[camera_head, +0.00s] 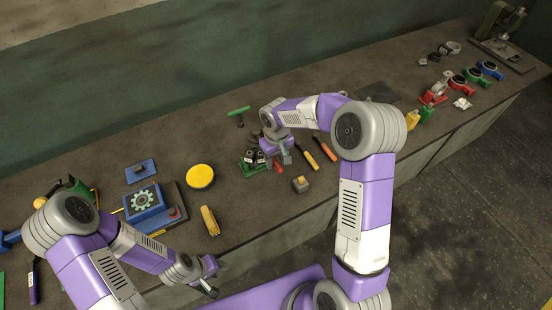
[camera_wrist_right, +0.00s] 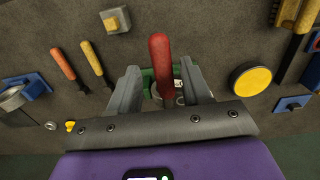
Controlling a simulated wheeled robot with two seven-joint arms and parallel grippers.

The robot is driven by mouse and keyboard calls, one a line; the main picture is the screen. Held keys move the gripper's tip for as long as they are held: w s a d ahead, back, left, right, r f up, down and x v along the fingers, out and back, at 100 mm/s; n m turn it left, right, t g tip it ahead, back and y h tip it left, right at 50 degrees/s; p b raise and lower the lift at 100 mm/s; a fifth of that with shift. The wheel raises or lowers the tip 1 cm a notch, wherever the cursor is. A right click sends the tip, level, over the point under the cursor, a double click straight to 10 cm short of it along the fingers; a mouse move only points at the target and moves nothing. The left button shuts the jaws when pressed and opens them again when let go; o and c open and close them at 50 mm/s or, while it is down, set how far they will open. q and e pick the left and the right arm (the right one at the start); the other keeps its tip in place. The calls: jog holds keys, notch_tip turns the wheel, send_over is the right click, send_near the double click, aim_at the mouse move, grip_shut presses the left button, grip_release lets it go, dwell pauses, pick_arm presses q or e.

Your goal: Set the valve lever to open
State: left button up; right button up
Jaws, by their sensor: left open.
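The valve lever (camera_wrist_right: 160,60) has a red grip. In the right wrist view it stands between the two fingers of my right gripper (camera_wrist_right: 160,72), with a gap on each side. The green valve body (camera_wrist_right: 149,78) is mostly hidden behind the lever and fingers. In the head view the valve (camera_head: 250,163) sits on the bench below my right gripper (camera_head: 278,160), and the red lever (camera_head: 279,168) shows beside the fingers. My right gripper is open around the lever. My left gripper (camera_head: 216,279) is open and empty by the bench's front edge.
Orange-handled tools (camera_head: 310,160) and a small grey block with a yellow top (camera_head: 300,184) lie right of the valve. A green T-handle (camera_head: 239,112) stands behind it. A yellow disc (camera_head: 200,176) and a blue gear box (camera_head: 143,201) are left.

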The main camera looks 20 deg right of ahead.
pick_arm(q)
jog(key=shift+f, duration=0.15)
pick_arm(e)
notch_tip(320, 180, up, 8)
jog(key=shift+f, duration=0.25)
pick_arm(q)
jog(key=shift+s, duration=0.1)
pick_arm(e)
jog(key=shift+s+f, duration=0.1)
dwell(0.5)
